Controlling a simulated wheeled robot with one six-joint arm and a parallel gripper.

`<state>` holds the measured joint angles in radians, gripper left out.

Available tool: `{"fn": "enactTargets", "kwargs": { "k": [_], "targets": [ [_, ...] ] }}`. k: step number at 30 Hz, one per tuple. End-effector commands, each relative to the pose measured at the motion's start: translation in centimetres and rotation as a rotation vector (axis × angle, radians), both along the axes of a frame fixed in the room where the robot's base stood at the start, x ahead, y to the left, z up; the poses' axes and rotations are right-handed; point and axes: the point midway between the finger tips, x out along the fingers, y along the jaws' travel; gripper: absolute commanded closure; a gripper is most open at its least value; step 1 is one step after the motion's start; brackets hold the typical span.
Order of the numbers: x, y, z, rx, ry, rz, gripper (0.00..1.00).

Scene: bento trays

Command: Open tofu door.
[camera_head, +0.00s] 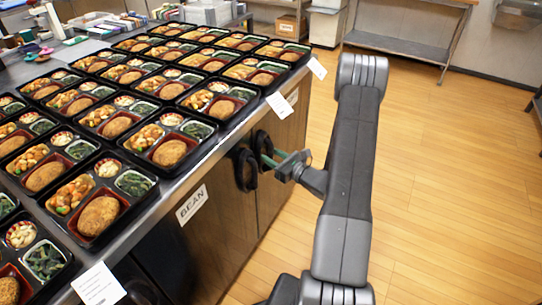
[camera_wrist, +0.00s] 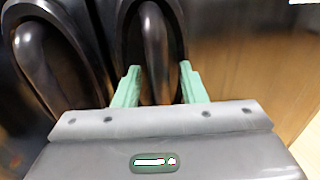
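My gripper (camera_head: 270,160) is at the cabinet front under the counter, pointing at the right one of two dark oval handles (camera_head: 262,143). In the wrist view its green fingers (camera_wrist: 160,76) are apart, with the right handle's curved bar (camera_wrist: 156,45) between them. A gap shows on each side of the bar, wider on the right. The left handle (camera_head: 245,170) is outside the fingers; it also shows in the wrist view (camera_wrist: 40,45). The right wooden door (camera_head: 285,130) appears closed, and its label (camera_head: 293,97) is too small to read.
The left door (camera_head: 205,245) carries a "BEAN" label (camera_head: 191,205). Several filled bento trays (camera_head: 170,148) cover the steel counter above. The wooden floor (camera_head: 440,190) to the right is free. A steel table (camera_head: 410,45) stands at the back.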

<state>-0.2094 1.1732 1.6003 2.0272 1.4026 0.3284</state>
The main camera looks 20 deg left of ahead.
Motion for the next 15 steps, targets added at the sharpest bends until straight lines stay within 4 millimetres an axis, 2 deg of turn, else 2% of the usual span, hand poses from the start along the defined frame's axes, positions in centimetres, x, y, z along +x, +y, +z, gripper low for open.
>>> {"fn": "enactTargets", "kwargs": {
  "k": [11,15],
  "targets": [
    [0.14,0.6,0.0,0.0,0.001,0.0,0.62],
    [0.15,0.59,-0.01,0.0,0.001,0.0,0.9]
  ]
}}
